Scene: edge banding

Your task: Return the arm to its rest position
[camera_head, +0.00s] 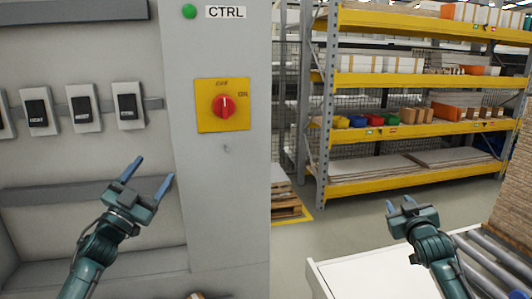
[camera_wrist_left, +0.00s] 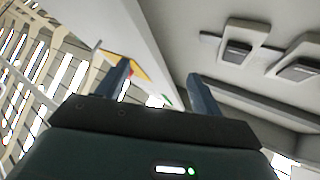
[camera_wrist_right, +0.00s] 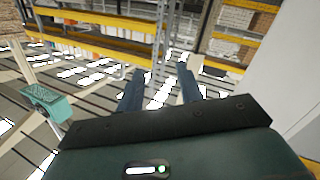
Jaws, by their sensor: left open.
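My left gripper (camera_head: 152,173) is raised in front of the grey control cabinet, below the switches and to the lower left of the red rotary knob. Its two blue fingers are spread with nothing between them, as the left wrist view (camera_wrist_left: 160,85) also shows. My right gripper (camera_head: 399,203) is at the lower right, in front of the open floor and over the white-topped surface. Its fingers are apart and empty, with a narrower gap in the right wrist view (camera_wrist_right: 158,85). Neither gripper visibly touches anything.
The cabinet carries a red knob on a yellow plate (camera_head: 223,105), a green light (camera_head: 189,11) and several black switches (camera_head: 82,110). A white-topped surface (camera_head: 365,275) and rollers (camera_head: 495,262) lie at lower right. Yellow shelving (camera_head: 420,130) stands behind, across clear floor.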

